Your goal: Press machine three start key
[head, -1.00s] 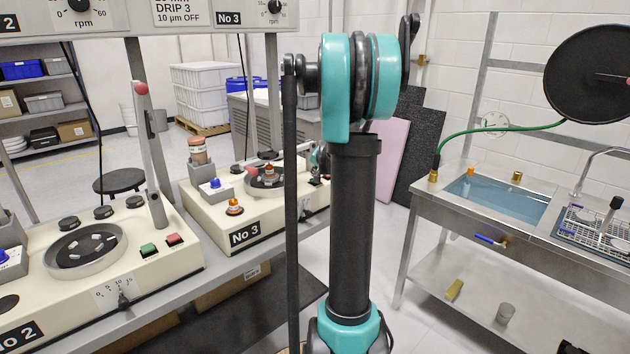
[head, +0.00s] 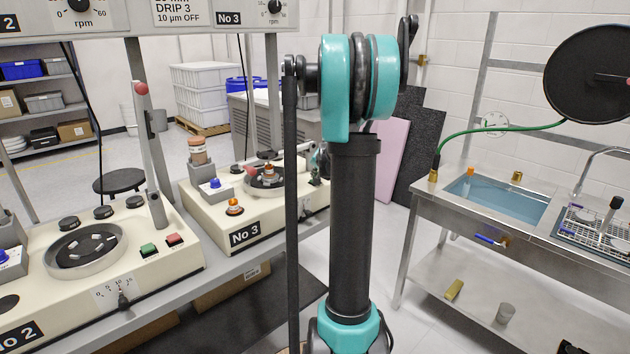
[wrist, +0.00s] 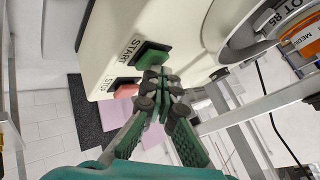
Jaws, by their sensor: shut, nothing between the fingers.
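Machine three (head: 275,220) is the cream machine labelled No 3, partly behind my arm in the head view. Its start and stop keys are hidden there. In the wrist view, the green key (wrist: 150,53) marked START sits on a cream face, with the red key (wrist: 126,91) marked STOP beside it. My gripper (wrist: 158,82) is shut and empty, its fingertips at the edge of the green key in the picture. I cannot tell whether they touch it or whether the key is pressed down. In the head view, only a small part of my gripper (head: 317,165) shows at the machine's right end.
Machine two (head: 110,265) stands at the left, with its own green and red keys. A lapping plate ring (wrist: 240,45) is close to my gripper in the wrist view. A steel sink bench (head: 425,205) stands at the right, with open floor before it.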

